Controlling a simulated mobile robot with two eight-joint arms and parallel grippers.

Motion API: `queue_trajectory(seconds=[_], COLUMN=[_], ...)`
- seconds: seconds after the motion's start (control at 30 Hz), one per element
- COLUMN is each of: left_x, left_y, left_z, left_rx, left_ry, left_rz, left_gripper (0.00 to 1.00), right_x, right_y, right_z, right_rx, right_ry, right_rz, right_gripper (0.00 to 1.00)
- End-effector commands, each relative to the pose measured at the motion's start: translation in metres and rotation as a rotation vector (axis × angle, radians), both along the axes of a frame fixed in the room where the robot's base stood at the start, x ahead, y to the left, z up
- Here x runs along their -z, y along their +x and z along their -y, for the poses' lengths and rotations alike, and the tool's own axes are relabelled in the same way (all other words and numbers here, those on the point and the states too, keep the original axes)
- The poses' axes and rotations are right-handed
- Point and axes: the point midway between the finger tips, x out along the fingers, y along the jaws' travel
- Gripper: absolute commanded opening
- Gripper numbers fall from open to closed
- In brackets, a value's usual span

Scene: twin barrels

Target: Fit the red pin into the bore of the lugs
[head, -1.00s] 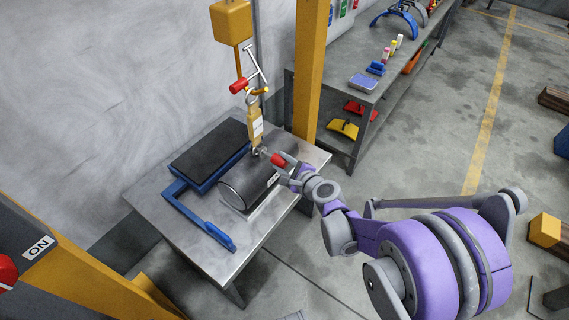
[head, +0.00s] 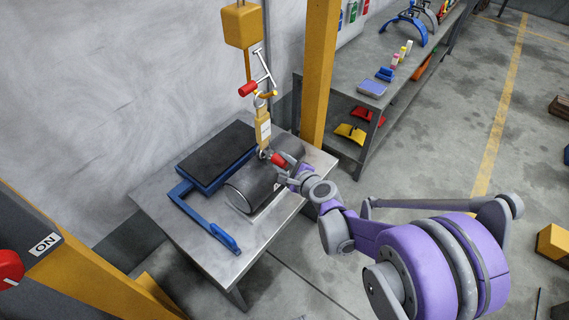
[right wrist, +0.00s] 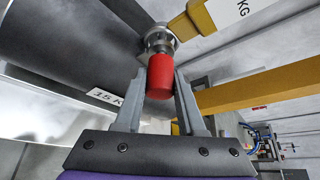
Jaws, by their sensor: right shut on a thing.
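The red pin (head: 279,160) is held by its red grip in my right gripper (head: 284,163). In the right wrist view the red grip (right wrist: 160,76) sits between the two shut fingers (right wrist: 160,90). Its metal end points at the round grey lugs (right wrist: 160,38) on top of the dark barrel (right wrist: 70,30). The pin's end is at the lugs, but I cannot tell how far it is in the bore. In the head view the lugs (head: 262,154) are small, below the yellow hanging link (head: 264,130). My left gripper is not in view.
The barrel (head: 250,188) lies on a metal table (head: 215,258) beside a blue frame with a black pad (head: 215,157). A yellow hoist block (head: 241,25) and a red-ended T-shaped piece (head: 248,89) are above. A yellow post (head: 319,75) stands just behind the table.

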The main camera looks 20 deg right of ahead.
Motion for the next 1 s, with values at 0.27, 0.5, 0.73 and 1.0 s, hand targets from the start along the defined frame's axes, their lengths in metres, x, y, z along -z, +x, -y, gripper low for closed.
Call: queue_trajectory(seconds=[0.27, 0.5, 0.73, 1.0], left_x=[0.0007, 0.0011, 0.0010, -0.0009], left_y=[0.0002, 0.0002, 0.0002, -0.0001], left_z=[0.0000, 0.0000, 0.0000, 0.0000], left_rx=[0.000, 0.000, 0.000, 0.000], left_ry=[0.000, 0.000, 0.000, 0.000], left_rz=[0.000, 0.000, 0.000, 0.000], left_gripper=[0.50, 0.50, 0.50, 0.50], right_x=[0.0003, 0.0001, 0.0000, -0.0026], right_y=[0.0061, 0.0106, 0.0101, 0.0040], right_z=[-0.0036, -0.0064, -0.0061, -0.0049], right_rx=[0.000, 0.000, 0.000, 0.000], right_ry=[0.000, 0.000, 0.000, 0.000], right_rz=[0.000, 0.000, 0.000, 0.000], right_gripper=[0.00, 0.40, 0.73, 0.73])
